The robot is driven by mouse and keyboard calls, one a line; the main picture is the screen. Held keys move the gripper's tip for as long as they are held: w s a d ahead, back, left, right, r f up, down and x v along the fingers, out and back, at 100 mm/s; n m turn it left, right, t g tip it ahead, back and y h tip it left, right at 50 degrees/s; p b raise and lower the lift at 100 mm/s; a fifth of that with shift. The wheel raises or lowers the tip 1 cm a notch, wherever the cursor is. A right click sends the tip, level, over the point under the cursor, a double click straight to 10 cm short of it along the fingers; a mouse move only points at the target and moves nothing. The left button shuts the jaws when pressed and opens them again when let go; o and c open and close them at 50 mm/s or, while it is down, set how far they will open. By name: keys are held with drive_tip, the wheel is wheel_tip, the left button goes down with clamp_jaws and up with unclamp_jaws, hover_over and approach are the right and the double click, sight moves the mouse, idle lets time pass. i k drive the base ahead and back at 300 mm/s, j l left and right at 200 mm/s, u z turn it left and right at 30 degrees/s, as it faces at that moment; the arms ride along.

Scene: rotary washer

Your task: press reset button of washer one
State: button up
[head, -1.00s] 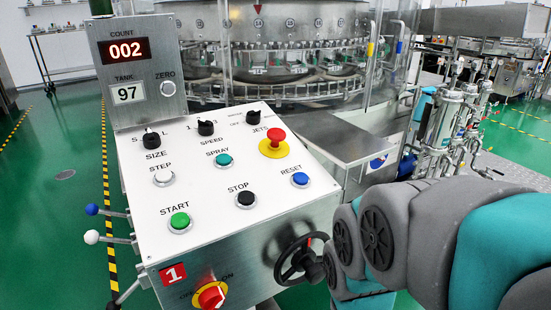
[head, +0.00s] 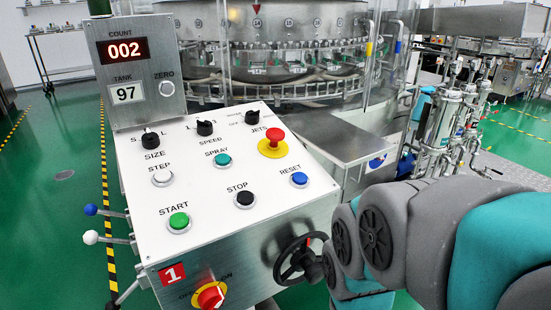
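The control panel (head: 150,225) of the washer is a white sloped top on a steel box, marked with a red "1" plate (head: 172,274). The blue button (head: 300,179) labelled RESET sits at the panel's right side, in a metal ring. Nothing covers it. The washer (head: 300,50) stands behind the panel, a round steel machine with a ring of stations. My arm (head: 420,245) enters from the lower right and ends, as far as I see, beside the panel's right edge. My gripper is not visible in the head view.
Near RESET are the black STOP button (head: 244,199), green START button (head: 179,221), teal SPRAY button (head: 222,160) and red emergency knob (head: 272,138). A black handwheel (head: 298,260) juts from the panel's front, close to my arm.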

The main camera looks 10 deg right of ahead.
sight(298, 178)
drive_tip(key=k+j+z, duration=0.25)
drive_tip(key=j, duration=0.2)
drive_tip(key=j+z, duration=0.3)
drive_tip(key=j, duration=0.2)
drive_tip(key=k+j+z, duration=0.25)
drive_tip(key=j, duration=0.15)
drive_tip(key=k+j+z, duration=0.25)
drive_tip(key=j, duration=0.1)
